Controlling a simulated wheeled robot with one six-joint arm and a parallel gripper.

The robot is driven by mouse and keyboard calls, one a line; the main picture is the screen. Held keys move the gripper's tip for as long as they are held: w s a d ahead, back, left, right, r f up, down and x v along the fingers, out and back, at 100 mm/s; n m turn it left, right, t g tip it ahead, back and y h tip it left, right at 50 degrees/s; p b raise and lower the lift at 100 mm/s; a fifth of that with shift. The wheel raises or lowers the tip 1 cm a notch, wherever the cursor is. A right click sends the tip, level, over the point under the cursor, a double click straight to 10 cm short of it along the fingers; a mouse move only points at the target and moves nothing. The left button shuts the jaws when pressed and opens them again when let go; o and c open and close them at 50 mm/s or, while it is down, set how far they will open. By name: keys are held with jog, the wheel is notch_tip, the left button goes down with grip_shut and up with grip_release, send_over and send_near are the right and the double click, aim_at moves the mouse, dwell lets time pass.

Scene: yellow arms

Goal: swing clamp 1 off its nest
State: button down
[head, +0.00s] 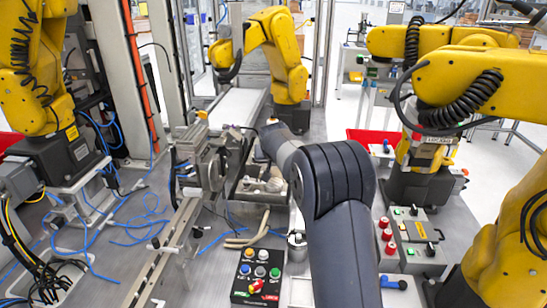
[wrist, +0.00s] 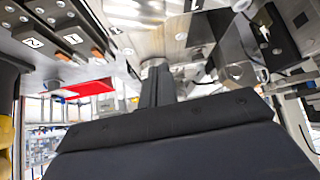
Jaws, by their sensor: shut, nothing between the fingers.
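In the wrist view my gripper (wrist: 157,80) is shut, with its narrow dark fingers together and nothing between them. The fingertips are close to a round metal part (wrist: 155,64) under a bright metal plate (wrist: 150,25); I cannot tell whether they touch. Dark blocks with white number labels (wrist: 33,43) and copper-coloured tips (wrist: 97,56) are at the upper left of the wrist view. I cannot tell for sure which part is clamp 1 or how it sits on its nest. In the head view my arm hides the fingertips.
In the head view a metal fixture (head: 200,155) stands left of my arm. A button box (head: 259,272) is in front, and a control box with red knobs (head: 413,240) is at the right. Yellow robot arms (head: 285,50) stand around the bench. Blue hoses (head: 130,225) lie at left.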

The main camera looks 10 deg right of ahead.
aim_at(263, 183)
jog(key=p+x, duration=0.1)
jog(key=x, duration=0.4)
jog(key=s, duration=0.1)
jog(key=s+p, duration=0.1)
jog(key=s, duration=0.1)
jog(key=shift+a, duration=0.25)
jog(key=shift+s+a+f, duration=0.1)
jog(key=shift+s, duration=0.45)
jog(key=shift+f+b, duration=0.15)
jog(key=shift+b, duration=0.15)
